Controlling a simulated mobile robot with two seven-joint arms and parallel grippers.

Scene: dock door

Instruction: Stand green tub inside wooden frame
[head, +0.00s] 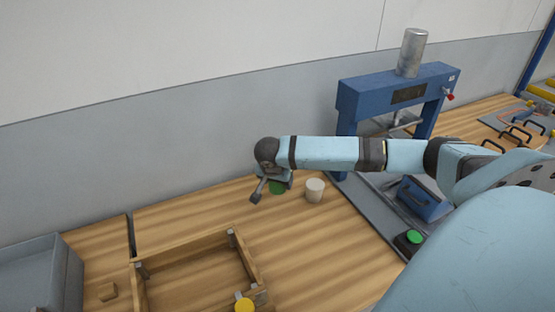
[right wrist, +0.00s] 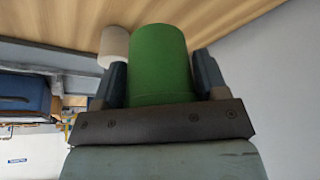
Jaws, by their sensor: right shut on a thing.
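The green tub (head: 277,187) is mostly hidden behind my right gripper (head: 270,190) in the head view, near the back of the wooden table. In the right wrist view the green tub (right wrist: 160,65) fills the space between the two fingers, and my right gripper (right wrist: 161,85) is shut on it. I cannot tell whether the tub touches the table. The wooden frame (head: 195,245) lies on the table nearer to me and left of the gripper; its inside shows bare tabletop. My left gripper is not in view.
A white cup (head: 314,190) stands close to the right of the tub. A blue press (head: 395,95) stands further right. A yellow round thing (head: 244,305) is at the frame's near corner.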

